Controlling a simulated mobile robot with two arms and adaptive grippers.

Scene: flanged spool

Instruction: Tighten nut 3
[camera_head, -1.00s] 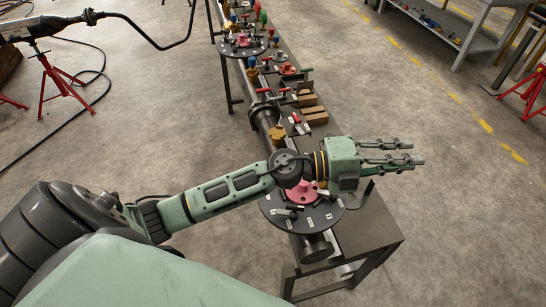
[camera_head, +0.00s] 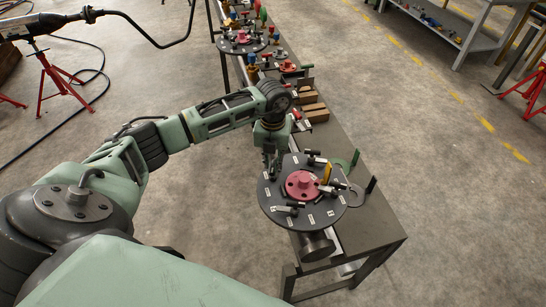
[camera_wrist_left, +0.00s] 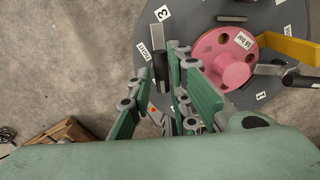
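The dark round flange (camera_head: 268,200) with the pink hub (camera_head: 300,184) sits at the near end of the bench. Several levers stand around its rim. In the left wrist view, a label "3" (camera_wrist_left: 163,13) and a label "TIGHT" (camera_wrist_left: 145,50) lie on the flange (camera_wrist_left: 215,8). A dark lever (camera_wrist_left: 160,68), likely nut 3's, stands beside them. My left gripper (camera_wrist_left: 160,78) points down at the flange's far left edge, with its fingers apart on either side of this lever. The gripper also shows in the head view (camera_head: 270,158). The nut itself is hidden. My right gripper is out of view.
A yellow handle (camera_wrist_left: 290,47) and a dark lever (camera_wrist_left: 285,72) sit right of the pink hub. Wooden blocks (camera_head: 314,111) lie farther back.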

